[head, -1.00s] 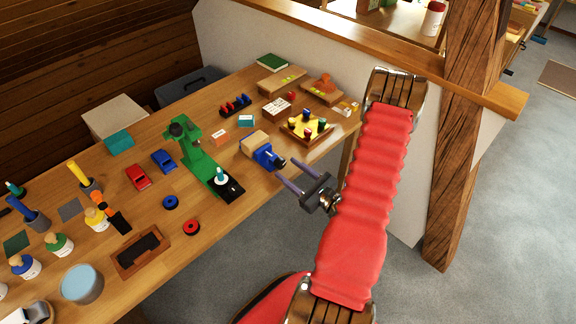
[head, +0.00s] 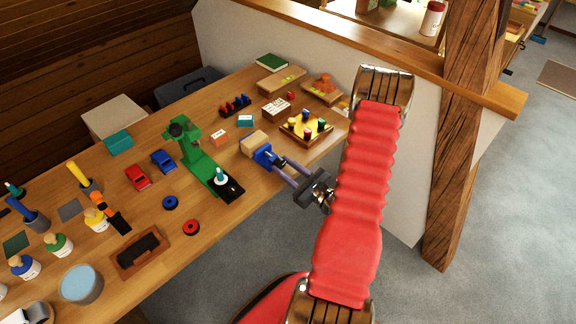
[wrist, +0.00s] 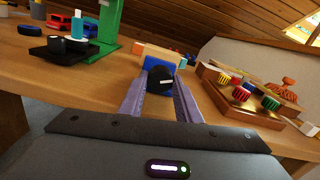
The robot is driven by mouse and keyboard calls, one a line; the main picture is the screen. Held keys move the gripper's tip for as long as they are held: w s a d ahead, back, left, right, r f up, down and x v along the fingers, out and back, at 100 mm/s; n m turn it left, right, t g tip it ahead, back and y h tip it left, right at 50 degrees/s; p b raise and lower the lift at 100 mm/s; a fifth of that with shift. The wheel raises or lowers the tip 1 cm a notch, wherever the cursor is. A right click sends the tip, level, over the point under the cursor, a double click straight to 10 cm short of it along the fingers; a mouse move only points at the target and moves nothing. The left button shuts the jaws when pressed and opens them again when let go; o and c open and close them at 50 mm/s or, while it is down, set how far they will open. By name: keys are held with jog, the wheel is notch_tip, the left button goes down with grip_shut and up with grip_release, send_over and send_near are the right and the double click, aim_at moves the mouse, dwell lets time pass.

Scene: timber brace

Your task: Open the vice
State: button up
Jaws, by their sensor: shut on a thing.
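The blue vice (head: 264,154) sits at the table's front edge with a wooden block (head: 254,141) at its back. In the wrist view the vice (wrist: 160,62) is straight ahead, and its dark round handle (wrist: 160,80) with a pale mark faces me. My gripper (head: 286,167) reaches the vice from the front right. In the wrist view the two purple fingers of my gripper (wrist: 160,90) lie on either side of the handle and are shut on it. The screw behind the handle is hidden.
A green press (head: 197,160) stands left of the vice. A yellow tray with coloured pegs (head: 307,128) lies to its right. A red ring (head: 191,227) and a blue ring (head: 170,202) lie nearer. Open floor is in front of the table.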

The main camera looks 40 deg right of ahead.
jog(key=c, duration=0.3)
jog(key=shift+n, duration=1.5)
jog(key=o, duration=1)
jog(key=shift+o, duration=0.2)
jog(key=shift+s, duration=0.1)
